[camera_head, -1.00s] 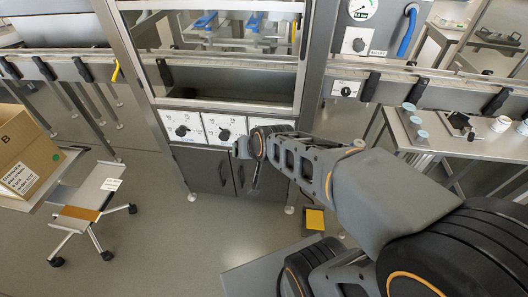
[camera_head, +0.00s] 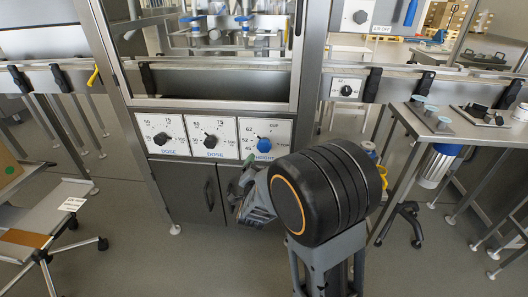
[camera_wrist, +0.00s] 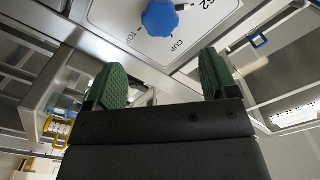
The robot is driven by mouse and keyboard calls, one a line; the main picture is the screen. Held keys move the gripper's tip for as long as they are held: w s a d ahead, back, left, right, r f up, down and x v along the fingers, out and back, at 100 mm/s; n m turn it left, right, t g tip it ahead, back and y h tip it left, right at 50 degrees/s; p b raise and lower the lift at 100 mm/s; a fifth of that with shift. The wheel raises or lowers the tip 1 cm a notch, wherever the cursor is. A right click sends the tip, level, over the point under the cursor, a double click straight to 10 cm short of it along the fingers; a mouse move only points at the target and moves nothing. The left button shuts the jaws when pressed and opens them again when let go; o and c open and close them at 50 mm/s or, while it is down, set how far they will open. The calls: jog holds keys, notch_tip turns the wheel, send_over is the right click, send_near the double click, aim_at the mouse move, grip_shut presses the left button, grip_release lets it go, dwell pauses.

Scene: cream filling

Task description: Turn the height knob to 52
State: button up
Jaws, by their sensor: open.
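The height knob (camera_head: 264,145) is blue and sits on the rightmost white dial plate of the machine front, above the word HEIGHT. The plate carries marks such as 62, 52 and CUP; the setting is too small to read surely. In the wrist view the knob (camera_wrist: 160,18) is at the top, beyond the fingertips. My gripper (camera_head: 241,180) is just below and left of the knob in the head view, apart from it. In the wrist view its two green finger pads (camera_wrist: 161,78) stand wide apart with nothing between them.
Two dose dials with black knobs, the left (camera_head: 161,138) and the middle (camera_head: 211,139), are beside the height dial. Cabinet doors (camera_head: 191,190) lie below. A side table (camera_head: 440,133) with small items stands right.

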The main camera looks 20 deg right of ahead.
aim_at(264, 148)
jog(key=b+x, duration=0.1)
jog(key=x, duration=1)
jog(key=shift+w+b, duration=0.1)
jog(key=shift+b, duration=0.25)
jog(key=c, duration=0.9)
jog(key=shift+n, duration=0.4)
jog(key=n, duration=0.3)
jog(key=shift+p, duration=0.3)
jog(key=shift+n+p, duration=0.4)
jog(key=shift+n, duration=1.6)
